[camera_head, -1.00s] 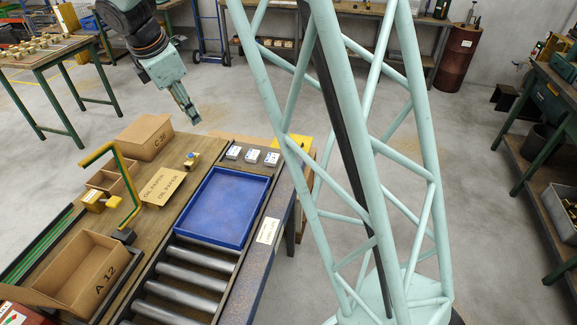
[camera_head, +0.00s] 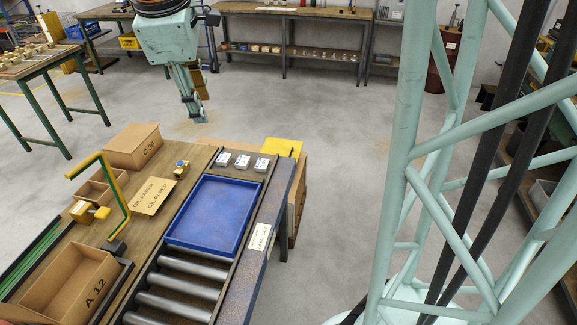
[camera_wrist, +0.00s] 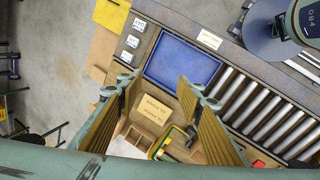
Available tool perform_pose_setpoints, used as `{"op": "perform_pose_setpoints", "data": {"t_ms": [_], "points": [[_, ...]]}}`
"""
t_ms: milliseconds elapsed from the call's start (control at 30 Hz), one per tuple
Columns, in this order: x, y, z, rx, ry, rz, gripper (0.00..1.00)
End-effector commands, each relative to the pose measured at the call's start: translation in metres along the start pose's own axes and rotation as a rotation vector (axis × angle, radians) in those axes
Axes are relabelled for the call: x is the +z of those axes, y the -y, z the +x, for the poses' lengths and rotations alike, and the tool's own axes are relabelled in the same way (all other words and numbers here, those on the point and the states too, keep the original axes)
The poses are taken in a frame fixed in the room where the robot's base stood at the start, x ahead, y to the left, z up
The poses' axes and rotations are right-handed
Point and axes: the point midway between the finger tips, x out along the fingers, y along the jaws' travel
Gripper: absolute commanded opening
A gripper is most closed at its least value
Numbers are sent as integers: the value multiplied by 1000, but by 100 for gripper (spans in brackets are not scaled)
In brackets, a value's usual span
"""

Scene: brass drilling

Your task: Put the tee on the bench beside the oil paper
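The oil paper (camera_head: 153,196) is a tan labelled sheet lying flat on the wooden bench (camera_head: 140,228); it also shows in the wrist view (camera_wrist: 152,109). A small brass fitting (camera_head: 181,169) with a blue spot sits on the bench just beyond the paper's right corner. It is too small to tell whether it is the tee. Another brass-coloured piece (camera_head: 101,212) is by the green and yellow bent frame, its shape unclear. My gripper (camera_head: 196,112) hangs beyond the bench's far edge. Its ribbed fingers stand wide apart in the wrist view (camera_wrist: 160,95), with nothing between them.
A blue tray (camera_head: 213,212) lies beside the paper, with rollers (camera_head: 180,290) in front. Several white boxes (camera_head: 242,161) stand behind it. Cardboard boxes C-20 (camera_head: 133,147) and A 12 (camera_head: 70,283) and a divided bin (camera_head: 104,186) crowd the left. The bent frame (camera_head: 120,195) rises upright.

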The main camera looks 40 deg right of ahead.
Motion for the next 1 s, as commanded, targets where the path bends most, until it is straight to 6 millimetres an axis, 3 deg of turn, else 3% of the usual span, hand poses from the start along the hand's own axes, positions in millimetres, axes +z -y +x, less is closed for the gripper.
{"op": "perform_pose_setpoints", "data": {"t_ms": [100, 400, 1000], "points": [[14, 15, -20, 4, -16, 72, 34], [47, 54, -53, -7, -44, 254, 34], [104, 144, -99, -46, -99, 606, 34]]}}
